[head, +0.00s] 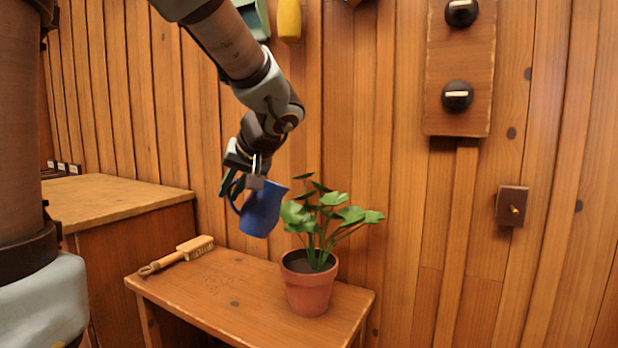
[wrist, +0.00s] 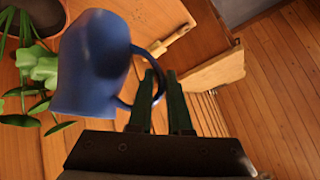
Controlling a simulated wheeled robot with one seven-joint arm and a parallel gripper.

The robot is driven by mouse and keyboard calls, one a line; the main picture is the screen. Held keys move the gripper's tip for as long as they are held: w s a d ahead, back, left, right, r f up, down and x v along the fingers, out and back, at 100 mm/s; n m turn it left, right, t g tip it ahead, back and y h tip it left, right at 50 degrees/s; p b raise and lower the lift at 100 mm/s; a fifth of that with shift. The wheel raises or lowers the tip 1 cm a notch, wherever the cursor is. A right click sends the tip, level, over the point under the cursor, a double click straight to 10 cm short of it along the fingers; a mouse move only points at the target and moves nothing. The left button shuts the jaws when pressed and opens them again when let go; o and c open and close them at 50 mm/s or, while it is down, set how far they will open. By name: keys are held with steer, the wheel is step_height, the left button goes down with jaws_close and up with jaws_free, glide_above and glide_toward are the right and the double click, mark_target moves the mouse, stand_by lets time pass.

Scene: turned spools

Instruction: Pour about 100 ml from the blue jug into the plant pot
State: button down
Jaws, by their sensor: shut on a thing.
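The blue jug (head: 262,208) hangs in the air above the small wooden table, left of the plant, tilted a little toward it. My gripper (head: 240,184) is shut on its handle. In the wrist view the jug (wrist: 92,68) fills the left, and its handle runs to the fingers of my gripper (wrist: 160,100). The terracotta plant pot (head: 308,290) stands upright on the table, with dark soil and a green leafy plant (head: 325,215). The jug's upper edge is close to the leaves. I cannot see the jug's inside or any liquid leaving it.
The small table (head: 230,310) holds a wooden brush (head: 180,254) at its left end, beside some dark specks. A higher wooden cabinet (head: 110,200) stands to the left. The plank wall carries a board with two black knobs (head: 457,96) and a small wooden box (head: 511,206).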

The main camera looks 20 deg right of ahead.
steer(key=d+r+p, duration=0.1)
steer(key=p, duration=0.1)
steer(key=d+r+y+p, duration=0.1)
steer(key=p, duration=0.1)
steer(key=d+r+m+y+p, duration=0.1)
steer(key=r+p, duration=0.1)
steer(key=shift+w+p, duration=0.35)
steer(key=shift+p, duration=0.05)
steer(key=r+y+p, duration=0.1)
steer(key=p, duration=0.1)
steer(key=d+m+p, duration=0.1)
steer(key=p, duration=0.2)
steer(key=d+r+y+p, duration=0.1)
steer(key=p, duration=0.1)
steer(key=shift+w+r+m+y+p, duration=0.25)
steer(key=shift+r+m+y+p, duration=0.05)
steer(key=shift+p, duration=0.1)
steer(key=shift+w+d+r+m+y+p, duration=0.1)
steer(key=shift+d+r+m+y+p, duration=0.35)
steer(key=shift+p, duration=0.75)
steer(key=shift+r+y+p, duration=0.2)
steer(key=shift+y+p, duration=0.05)
steer(key=shift+p, duration=0.15)
steer(key=shift+w+d+r+p, duration=0.1)
steer(key=shift+d+r+p, duration=0.15)
steer(key=shift+p, duration=0.35)
steer(key=shift+w+d+r+m+y+p, duration=0.1)
steer(key=shift+d+r+m+y+p, duration=0.35)
steer(key=shift+p, duration=0.55)
